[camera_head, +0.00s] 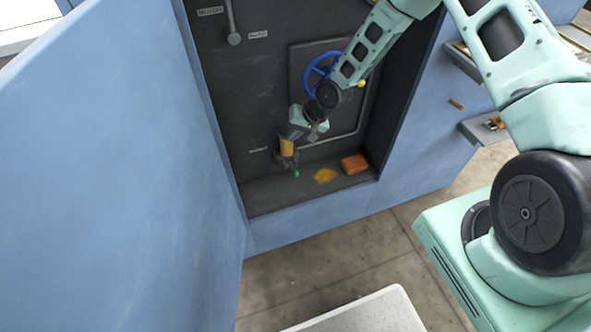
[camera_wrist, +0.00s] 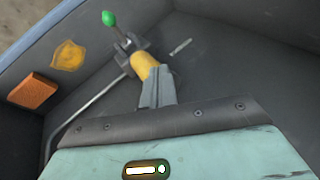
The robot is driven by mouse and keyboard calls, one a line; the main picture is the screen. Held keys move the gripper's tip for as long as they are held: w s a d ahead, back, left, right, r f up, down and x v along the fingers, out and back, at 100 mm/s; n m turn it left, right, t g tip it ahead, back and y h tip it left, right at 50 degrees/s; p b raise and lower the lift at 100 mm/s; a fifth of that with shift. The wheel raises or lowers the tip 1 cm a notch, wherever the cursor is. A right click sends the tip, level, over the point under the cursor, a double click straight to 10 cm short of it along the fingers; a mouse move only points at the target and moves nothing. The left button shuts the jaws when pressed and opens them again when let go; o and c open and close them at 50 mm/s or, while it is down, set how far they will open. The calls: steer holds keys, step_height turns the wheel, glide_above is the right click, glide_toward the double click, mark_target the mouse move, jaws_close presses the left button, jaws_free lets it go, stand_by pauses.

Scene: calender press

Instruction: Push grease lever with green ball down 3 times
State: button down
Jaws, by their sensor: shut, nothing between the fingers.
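The green ball (camera_head: 296,174) is small and sits low in the recess, just below a yellow cylinder (camera_head: 287,147). In the wrist view the green ball (camera_wrist: 108,18) tops a thin lever (camera_wrist: 119,34) that runs to a dark bracket beside the yellow cylinder (camera_wrist: 145,66). My gripper (camera_head: 293,134) is shut and empty, right at the yellow cylinder. In the wrist view my gripper (camera_wrist: 156,80) overlaps the cylinder's near end, apart from the ball. I cannot tell whether it touches the cylinder.
An orange block (camera_head: 354,164) and a yellow stain (camera_head: 325,175) lie on the recess floor, right of the lever. A blue handwheel (camera_head: 318,73) and a bent pipe (camera_head: 345,136) are on the back wall. A blue door panel (camera_head: 120,170) stands at left.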

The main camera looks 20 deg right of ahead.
steer(key=b, duration=0.6)
glide_above(297, 172)
steer(key=w, duration=0.2)
step_height(297, 172, down, 7)
steer(key=shift+s+d+f, duration=0.15)
steer(key=shift+s+f, duration=0.25)
steer(key=shift+f, duration=0.25)
steer(key=shift+f, duration=0.1)
stand_by(1.0)
steer(key=shift+s+f, duration=0.15)
steer(key=shift+f, duration=0.1)
steer(key=shift+s+f+b, duration=0.3)
steer(key=shift+f+b, duration=0.25)
steer(key=shift+f, duration=0.3)
steer(key=shift+s+f+b, duration=0.3)
steer(key=shift+f+b, duration=0.2)
steer(key=shift+f, duration=0.3)
stand_by(1.7)
steer(key=shift+r, duration=0.1)
stand_by(0.5)
steer(key=shift+w+r+p, duration=0.25)
steer(key=shift+r+p, duration=0.25)
steer(key=shift+r, duration=0.15)
steer(key=shift+w+r+p, duration=0.3)
steer(key=shift+r+p, duration=0.15)
steer(key=shift+r, duration=0.2)
steer(key=shift+w+r+p, duration=0.25)
steer(key=shift+r+p, duration=0.25)
steer(key=shift+r, duration=0.15)
